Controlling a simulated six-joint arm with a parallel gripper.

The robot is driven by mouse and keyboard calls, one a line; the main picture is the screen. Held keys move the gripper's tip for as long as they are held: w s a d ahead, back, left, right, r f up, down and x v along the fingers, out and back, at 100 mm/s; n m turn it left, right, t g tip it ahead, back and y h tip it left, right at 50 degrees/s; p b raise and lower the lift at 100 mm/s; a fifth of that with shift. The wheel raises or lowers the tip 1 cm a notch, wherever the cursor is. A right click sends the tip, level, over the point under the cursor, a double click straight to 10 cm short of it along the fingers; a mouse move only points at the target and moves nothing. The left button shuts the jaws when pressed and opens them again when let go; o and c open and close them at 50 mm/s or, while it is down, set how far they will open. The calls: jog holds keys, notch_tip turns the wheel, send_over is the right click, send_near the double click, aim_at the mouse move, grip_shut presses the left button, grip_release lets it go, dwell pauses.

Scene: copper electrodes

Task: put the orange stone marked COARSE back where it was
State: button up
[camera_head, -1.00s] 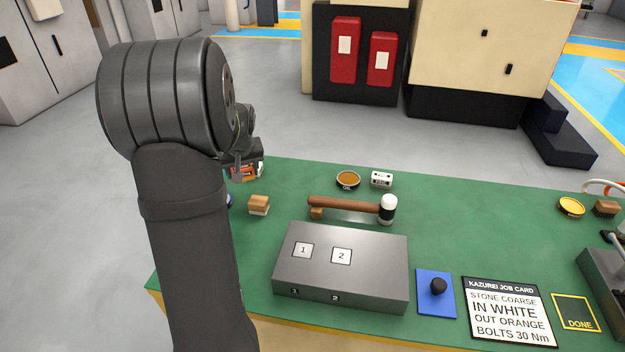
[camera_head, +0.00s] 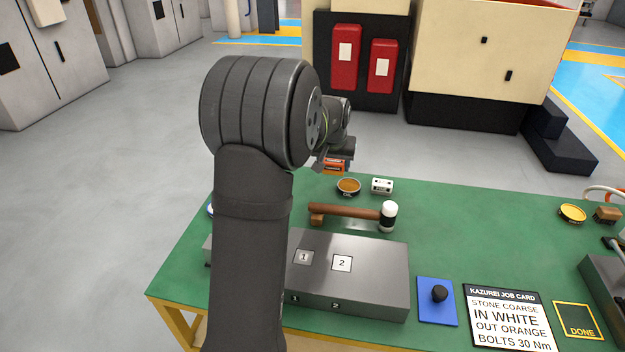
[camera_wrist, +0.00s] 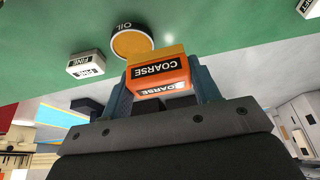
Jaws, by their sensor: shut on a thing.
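The orange stone marked COARSE (camera_wrist: 158,75) is held between the two fingers of my gripper (camera_wrist: 162,88) in the wrist view. In the head view the orange stone (camera_head: 335,166) shows below my gripper (camera_head: 334,158), raised near the table's far edge, behind the oil dish. My gripper is shut on the stone. The arm hides part of the table's left side in the head view.
An oil dish (camera_head: 348,187) and a white stone marked FINE (camera_wrist: 86,65) lie close by. A mallet (camera_head: 350,211), a grey block marked 1 and 2 (camera_head: 375,262), a blue pad (camera_head: 432,314) and a job card (camera_head: 508,318) are nearer. The table's right middle (camera_head: 490,225) is clear.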

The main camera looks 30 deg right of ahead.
send_over(313, 183)
jog(key=s, duration=0.1)
jog(key=f, duration=0.4)
jog(key=shift+a+f, duration=0.2)
jog(key=shift+a, duration=0.15)
jog(key=shift+w+f, duration=0.1)
jog(key=shift+f, duration=1.9)
jog(key=shift+f, duration=0.2)
jog(key=o, duration=1)
jog(key=shift+c, duration=0.2)
jog(key=shift+r, duration=0.1)
jog(key=shift+r, duration=0.2)
jog(key=v, duration=1.2)
